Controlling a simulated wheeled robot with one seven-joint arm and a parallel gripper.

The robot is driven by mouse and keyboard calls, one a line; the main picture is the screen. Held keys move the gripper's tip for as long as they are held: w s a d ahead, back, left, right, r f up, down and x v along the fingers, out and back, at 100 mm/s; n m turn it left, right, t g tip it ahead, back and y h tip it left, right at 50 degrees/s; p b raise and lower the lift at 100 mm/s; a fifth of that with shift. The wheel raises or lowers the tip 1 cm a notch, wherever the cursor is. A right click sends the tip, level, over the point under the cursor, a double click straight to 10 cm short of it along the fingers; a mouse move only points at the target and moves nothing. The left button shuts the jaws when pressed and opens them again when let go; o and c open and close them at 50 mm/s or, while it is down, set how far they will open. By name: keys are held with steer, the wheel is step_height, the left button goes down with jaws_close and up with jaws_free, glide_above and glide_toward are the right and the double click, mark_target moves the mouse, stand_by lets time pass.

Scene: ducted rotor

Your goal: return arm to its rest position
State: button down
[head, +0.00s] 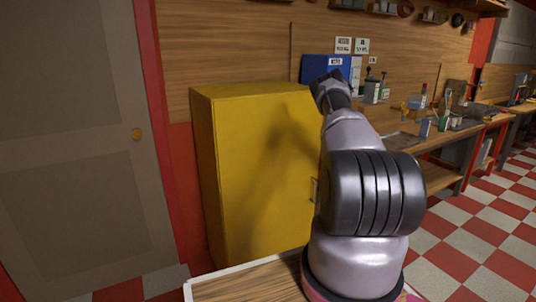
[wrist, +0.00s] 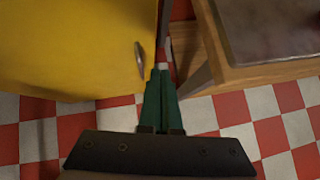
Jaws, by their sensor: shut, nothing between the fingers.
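My gripper (wrist: 160,76) shows in the wrist view with its two green fingers together and nothing between them. It points down past the front of the yellow cabinet, over the checkered floor. In the head view my arm rises from the lower middle and stretches forward beside the cabinet. The gripper's fingers are hidden there behind my own arm links.
The yellow cabinet (head: 260,165) stands shut, close to the left of my arm; its handle (wrist: 140,60) is near my fingers. A wooden workbench (wrist: 275,78) is close on the right. A grey door (head: 70,150) is at left. Checkered floor (head: 480,225) is open at right.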

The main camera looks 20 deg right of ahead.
steer(key=w+a+r+m+t+h, duration=0.15)
steer(key=r+m, duration=0.35)
steer(key=r, duration=0.6)
steer(key=w+r+m+h, duration=0.2)
steer(key=r+m, duration=0.2)
steer(key=r, duration=0.6)
steer(key=s+a+r+m, duration=0.2)
steer(key=a+r+m, duration=0.2)
steer(key=r, duration=0.3)
steer(key=s+a+r+m+h, duration=0.1)
steer(key=s+a+r+m, duration=0.1)
steer(key=a+r+m, duration=0.35)
steer(key=s+a+r+m, duration=0.2)
steer(key=s+r+m, duration=0.1)
steer(key=r, duration=0.5)
steer(key=s+a+r+m+g+y, duration=0.1)
steer(key=s+a+r+m, duration=0.35)
steer(key=s+a, duration=0.4)
steer(key=s+a+r+m+g+y, duration=0.1)
steer(key=s+a+r+m+y, duration=0.1)
steer(key=s+a+r+m, duration=0.45)
steer(key=s+a+f+m+y, duration=0.2)
steer(key=s+a+m, duration=0.1)
steer(key=s+a, duration=0.8)
steer(key=s+a+f+m+g+y, duration=0.1)
steer(key=s+a+f+m+y, duration=0.1)
steer(key=s+a, duration=0.9)
steer(key=shift+s+f+m, duration=0.15)
steer(key=shift+s+m, duration=0.6)
steer(key=shift+s, duration=0.05)
